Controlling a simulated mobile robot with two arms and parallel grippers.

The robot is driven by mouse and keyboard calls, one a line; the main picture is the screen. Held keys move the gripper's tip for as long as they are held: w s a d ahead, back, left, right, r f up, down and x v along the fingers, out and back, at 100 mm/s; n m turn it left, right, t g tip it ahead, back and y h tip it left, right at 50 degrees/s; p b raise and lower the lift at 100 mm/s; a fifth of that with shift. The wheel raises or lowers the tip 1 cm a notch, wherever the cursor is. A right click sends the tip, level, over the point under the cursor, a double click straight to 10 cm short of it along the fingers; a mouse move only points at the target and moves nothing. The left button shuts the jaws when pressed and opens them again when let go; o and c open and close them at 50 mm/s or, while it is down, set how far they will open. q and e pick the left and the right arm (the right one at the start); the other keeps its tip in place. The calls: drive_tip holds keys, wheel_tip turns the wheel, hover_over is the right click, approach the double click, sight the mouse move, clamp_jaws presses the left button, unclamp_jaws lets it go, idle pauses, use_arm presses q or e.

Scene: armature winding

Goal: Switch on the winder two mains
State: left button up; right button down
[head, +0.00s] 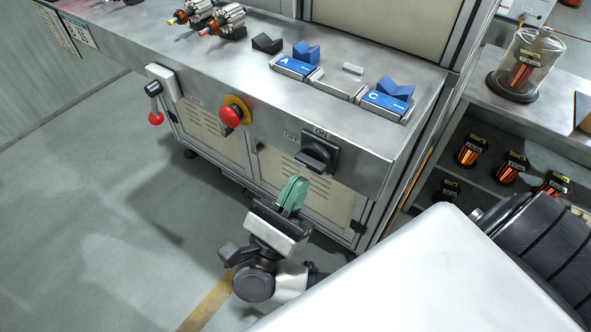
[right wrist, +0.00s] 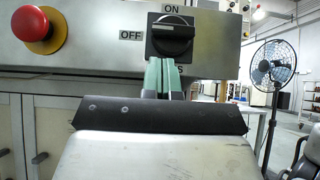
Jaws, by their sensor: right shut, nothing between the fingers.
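The winder's mains switch (head: 318,152) is a black rotary knob on a square plate on the bench's front panel. It also shows in the right wrist view (right wrist: 172,36), with ON above it and OFF to its left. Its grip bar looks about level there, in line with the OFF label. My right gripper (head: 292,192) has green fingers, shut and empty, just below and in front of the switch. In the right wrist view its fingertips (right wrist: 162,74) overlap the knob's lower edge; contact cannot be told. My left gripper is not in view.
A red emergency button (head: 230,116) on a yellow ring and a red-tipped lever (head: 155,117) sit left of the switch. Blue holders (head: 385,98) stand on the bench top (head: 225,65). A shelf (head: 520,120) with copper-wound parts is at right. A fan (right wrist: 272,66) stands beyond.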

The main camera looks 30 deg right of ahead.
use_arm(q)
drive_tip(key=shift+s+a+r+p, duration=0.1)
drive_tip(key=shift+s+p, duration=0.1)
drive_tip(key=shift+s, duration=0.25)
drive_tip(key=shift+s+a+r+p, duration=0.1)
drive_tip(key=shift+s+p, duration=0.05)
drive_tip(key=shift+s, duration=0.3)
use_arm(e)
wheel_tip(320, 180, up, 2)
drive_tip(key=shift+r, duration=0.2)
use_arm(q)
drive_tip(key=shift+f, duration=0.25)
use_arm(e)
drive_tip(key=shift+f, duration=0.1)
